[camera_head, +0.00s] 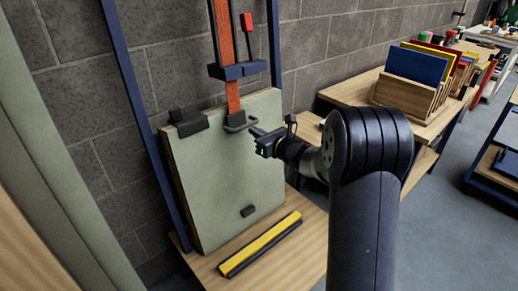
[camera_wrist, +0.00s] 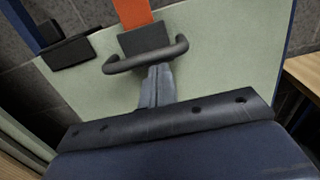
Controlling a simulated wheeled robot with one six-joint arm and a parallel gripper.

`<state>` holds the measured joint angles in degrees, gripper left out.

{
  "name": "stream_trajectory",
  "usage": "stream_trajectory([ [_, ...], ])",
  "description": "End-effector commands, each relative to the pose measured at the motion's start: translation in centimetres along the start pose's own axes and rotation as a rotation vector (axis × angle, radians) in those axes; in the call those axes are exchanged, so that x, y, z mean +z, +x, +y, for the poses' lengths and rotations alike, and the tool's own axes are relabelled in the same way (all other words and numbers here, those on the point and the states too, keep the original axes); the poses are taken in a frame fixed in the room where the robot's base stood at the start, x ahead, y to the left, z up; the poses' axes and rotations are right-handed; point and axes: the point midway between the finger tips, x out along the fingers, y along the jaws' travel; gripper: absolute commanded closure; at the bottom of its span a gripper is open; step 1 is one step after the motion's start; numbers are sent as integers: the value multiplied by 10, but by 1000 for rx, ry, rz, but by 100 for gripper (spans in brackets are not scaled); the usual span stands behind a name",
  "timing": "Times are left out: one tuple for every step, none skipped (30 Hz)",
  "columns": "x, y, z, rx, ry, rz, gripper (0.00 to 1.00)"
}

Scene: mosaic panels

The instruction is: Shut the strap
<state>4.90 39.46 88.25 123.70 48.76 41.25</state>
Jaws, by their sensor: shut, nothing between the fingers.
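The orange strap (camera_head: 223,45) hangs down the wall side, passes through a dark blue bracket (camera_head: 238,71) and ends in a black handle (camera_head: 240,124) at the top edge of a pale green panel (camera_head: 225,170). In the wrist view the strap (camera_wrist: 133,12) enters a dark block above the curved handle (camera_wrist: 146,56). My gripper (camera_head: 256,131) is at the handle; its shut fingers (camera_wrist: 157,75) reach up to the bar from below. I cannot tell whether they touch it. Nothing shows between the fingers.
A black clip (camera_head: 189,123) sits on the panel's top left. A yellow and black bar (camera_head: 259,243) lies on the wooden base before the panel. A dark blue post (camera_head: 145,120) stands at left. A wooden bench (camera_head: 352,92) with a rack of panels (camera_head: 413,78) stands at right.

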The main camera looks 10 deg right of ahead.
Motion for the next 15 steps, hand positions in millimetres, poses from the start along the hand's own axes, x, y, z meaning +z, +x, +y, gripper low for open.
stream_trajectory([
  [26,0,0,0,-3,-5,100],
  [35,1,0,0,-3,-5,100],
  [44,1,0,1,-3,-5,100],
  [51,2,0,0,-3,-5,100],
  [58,2,0,0,-2,-5,100],
  [66,2,0,0,-2,-4,100],
  [71,3,0,0,-3,-4,100],
  [76,3,0,0,-2,-4,100],
  [82,3,0,0,-1,-4,100],
  [86,4,0,0,-1,-4,100],
  [89,4,0,-1,-2,-4,100],
  [92,4,0,-1,-1,-3,100],
  [95,4,0,0,-1,-3,100],
  [96,4,0,0,0,-2,100],
  [98,5,0,0,0,-2,100],
])
